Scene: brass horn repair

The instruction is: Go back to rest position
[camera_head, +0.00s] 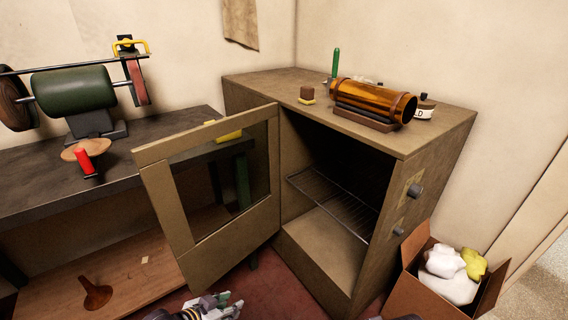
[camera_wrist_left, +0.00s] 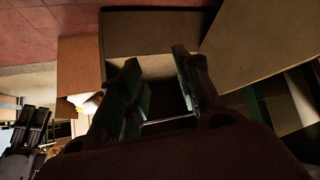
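My left gripper (camera_head: 226,304) is low at the bottom edge of the head view, in front of the open door of the beige oven cabinet (camera_head: 290,240). In the left wrist view its two fingers (camera_wrist_left: 157,72) are spread apart with nothing between them. Part of what looks like my right gripper (camera_wrist_left: 32,128) shows at the left of the left wrist view. Its opening is unclear there. The oven door (camera_head: 205,232) stands wide open, swung to the left. A wire rack (camera_head: 335,203) is inside, and it looks empty.
A cardboard box (camera_head: 420,288) with white and yellow contents sits right. A workbench (camera_head: 40,183) with a green machine (camera_head: 75,88) is left.

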